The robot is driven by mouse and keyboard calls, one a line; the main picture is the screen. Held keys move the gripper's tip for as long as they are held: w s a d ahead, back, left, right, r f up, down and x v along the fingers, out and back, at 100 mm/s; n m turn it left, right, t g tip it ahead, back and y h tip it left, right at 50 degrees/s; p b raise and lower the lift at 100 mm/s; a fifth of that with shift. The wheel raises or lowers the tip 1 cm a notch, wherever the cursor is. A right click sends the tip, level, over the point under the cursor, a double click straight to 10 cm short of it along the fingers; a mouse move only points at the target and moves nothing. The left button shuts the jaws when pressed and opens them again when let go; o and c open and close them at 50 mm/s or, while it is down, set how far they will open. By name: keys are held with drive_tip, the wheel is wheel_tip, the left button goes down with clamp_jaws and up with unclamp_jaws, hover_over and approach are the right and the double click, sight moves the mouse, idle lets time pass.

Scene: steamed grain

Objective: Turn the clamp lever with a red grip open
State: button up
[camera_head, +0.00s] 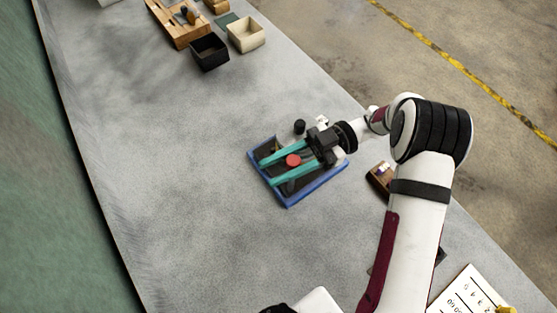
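The red grip (293,160) of the clamp lever shows as a small red disc in the camera_head view. It sits within a blue-rimmed tray (318,190) on the grey table. My gripper (270,174) has two teal fingers that reach over the tray from the right. The fingers are apart, one above and one below the red grip in the picture. The grip appears between them; I cannot tell whether either finger touches it. The lever's arm and clamp body are mostly hidden by the gripper and dark shapes in the tray.
A black cylinder (299,127) stands just behind the tray. A small brown box (380,178) is right of it. A black bin (209,52), a cream bin (246,34) and a wooden rack (180,22) stand at the far end. The table's left side is clear.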

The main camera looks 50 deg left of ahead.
drive_tip(key=o, duration=0.4)
